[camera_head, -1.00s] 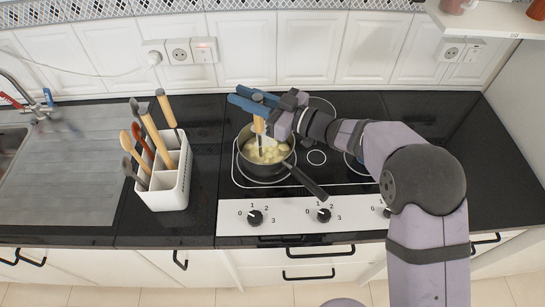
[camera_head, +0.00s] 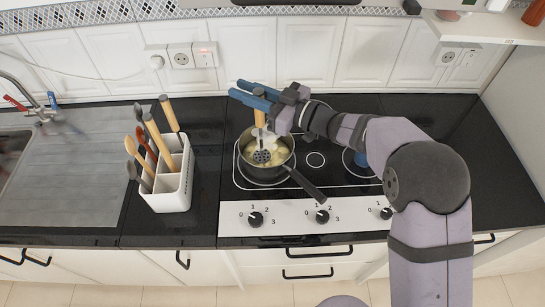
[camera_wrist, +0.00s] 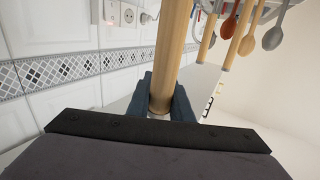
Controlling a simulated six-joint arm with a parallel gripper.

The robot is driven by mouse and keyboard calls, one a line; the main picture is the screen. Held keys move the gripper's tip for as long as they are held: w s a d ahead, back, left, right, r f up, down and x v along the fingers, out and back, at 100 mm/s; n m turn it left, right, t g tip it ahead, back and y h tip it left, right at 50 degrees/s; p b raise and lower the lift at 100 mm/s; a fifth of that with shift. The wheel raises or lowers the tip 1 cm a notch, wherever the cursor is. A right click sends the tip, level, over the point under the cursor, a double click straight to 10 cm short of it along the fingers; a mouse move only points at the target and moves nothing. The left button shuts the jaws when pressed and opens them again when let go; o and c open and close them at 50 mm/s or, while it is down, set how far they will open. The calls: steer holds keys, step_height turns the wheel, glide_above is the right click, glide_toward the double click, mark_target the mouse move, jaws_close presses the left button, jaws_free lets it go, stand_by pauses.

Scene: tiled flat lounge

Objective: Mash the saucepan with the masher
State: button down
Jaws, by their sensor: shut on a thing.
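The dark saucepan (camera_head: 244,165) sits on the front-left ring of the black hob, its handle pointing to the lower right. Pale yellow chunks lie inside it. The masher (camera_head: 262,156) is upright over the saucepan, with its perforated head showing within the rim; whether it touches the chunks I cannot tell. My gripper (camera_head: 254,98) is shut on the masher's wooden handle, above the saucepan. In the wrist view the handle (camera_wrist: 172,55) runs up between my gripper's blue fingers (camera_wrist: 161,98).
A white utensil holder (camera_head: 172,196) with several wooden-handled tools stands left of the hob. A sink drainer (camera_head: 75,170) is at far left; a tiled wall stands behind.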

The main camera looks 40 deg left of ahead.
steer(key=w, duration=0.2)
steer(key=w+d, duration=0.1)
steer(key=w, duration=0.1)
steer(key=shift+w+d+p, duration=0.1)
steer(key=shift+d+p, duration=0.1)
steer(key=shift+p, duration=0.1)
steer(key=shift+f, duration=0.1)
step_height(320, 180, down, 3)
steer(key=shift+f+b, duration=0.2)
steer(key=shift+b, duration=1)
steer(key=shift+r, duration=0.1)
step_height(320, 180, up, 3)
steer(key=p, duration=0.2)
steer(key=shift+r+p, duration=0.2)
steer(key=shift+p, duration=0.1)
steer(key=shift+a, duration=0.1)
